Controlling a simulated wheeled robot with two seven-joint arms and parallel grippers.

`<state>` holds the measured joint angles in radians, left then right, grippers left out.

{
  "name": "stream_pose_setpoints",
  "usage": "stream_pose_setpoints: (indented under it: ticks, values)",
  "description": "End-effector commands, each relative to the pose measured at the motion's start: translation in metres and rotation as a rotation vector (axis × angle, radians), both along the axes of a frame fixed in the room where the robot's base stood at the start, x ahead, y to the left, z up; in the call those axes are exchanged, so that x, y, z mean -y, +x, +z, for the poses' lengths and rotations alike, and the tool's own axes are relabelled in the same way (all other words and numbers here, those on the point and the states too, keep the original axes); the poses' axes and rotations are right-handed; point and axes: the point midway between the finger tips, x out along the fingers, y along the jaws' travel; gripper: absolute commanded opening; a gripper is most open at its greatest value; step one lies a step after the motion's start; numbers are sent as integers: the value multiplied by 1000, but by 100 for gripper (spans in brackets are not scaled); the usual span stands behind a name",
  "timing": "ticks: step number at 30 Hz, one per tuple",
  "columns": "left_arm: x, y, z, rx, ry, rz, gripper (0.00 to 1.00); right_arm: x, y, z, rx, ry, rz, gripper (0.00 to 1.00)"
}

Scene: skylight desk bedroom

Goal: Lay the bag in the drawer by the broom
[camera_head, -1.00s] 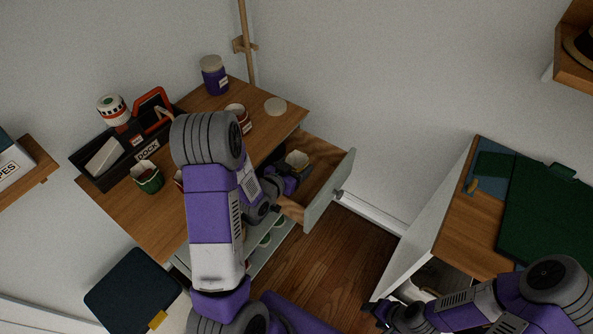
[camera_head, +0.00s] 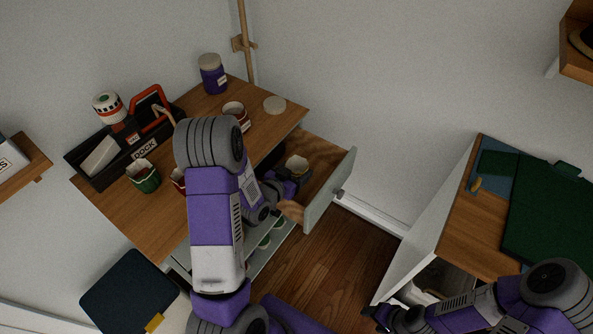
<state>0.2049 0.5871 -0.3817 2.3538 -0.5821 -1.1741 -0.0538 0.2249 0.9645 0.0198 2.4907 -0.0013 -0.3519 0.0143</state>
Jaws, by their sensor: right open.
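A small bag with a pale open top (camera_head: 297,162) is at the open drawer (camera_head: 328,193), which sticks out of the wooden-topped cabinet near the broom pole (camera_head: 243,25). My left gripper (camera_head: 295,175) is at the drawer, right at the bag. Its fingers are small and dark here, so I cannot tell whether they are closed on the bag. I also cannot tell whether the bag touches the drawer floor. My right gripper (camera_head: 378,314) is open at the lower right, by the white cabinet, far from the bag.
On the cabinet top (camera_head: 150,222) are a green bag (camera_head: 143,177), a red bag (camera_head: 178,180), another bag (camera_head: 237,114), a purple jar (camera_head: 212,74) and a black caddy (camera_head: 120,150). My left arm hides part of it. The white cabinet (camera_head: 430,215) stands right.

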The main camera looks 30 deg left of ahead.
Motion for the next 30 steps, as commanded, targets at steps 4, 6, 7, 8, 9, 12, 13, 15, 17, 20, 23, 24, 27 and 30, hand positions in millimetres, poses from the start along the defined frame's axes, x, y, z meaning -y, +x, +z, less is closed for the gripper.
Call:
stream_pose_setpoints:
  ticks: [4,6,7,8,9,12,13,15,17,20,23,24,27,30]
  values:
    - [0,0,0,-2,0,0,90,0,0,1,0,0,0,60]
    - [0,0,0,-2,0,0,94,0,0,1,0,0,0,60]
    - [0,0,0,-2,0,0,94,0,0,1,0,0,0,60]
    - [0,0,0,-2,0,0,94,0,0,1,0,0,0,60]
    - [0,0,0,-2,0,0,94,0,0,1,0,0,0,60]
    - [0,0,0,-2,0,0,94,0,0,1,0,0,0,60]
    - [0,0,0,-3,0,0,94,0,0,1,0,0,0,60]
    - [0,0,2,-3,0,0,94,0,0,3,0,0,0,60]
    - [0,0,4,-3,0,0,94,0,0,7,0,0,0,60]
    - [0,-1,12,-4,0,0,94,0,0,16,0,0,0,60]
    - [-3,-14,18,-4,0,4,94,0,0,21,1,0,0,60]
    - [-4,-24,21,-4,-1,6,94,0,0,21,1,0,0,60]
    - [-5,-49,27,-4,-2,6,94,0,0,23,0,0,0,60]
    - [-6,-64,34,-8,-2,2,94,0,0,35,-1,0,0,60]
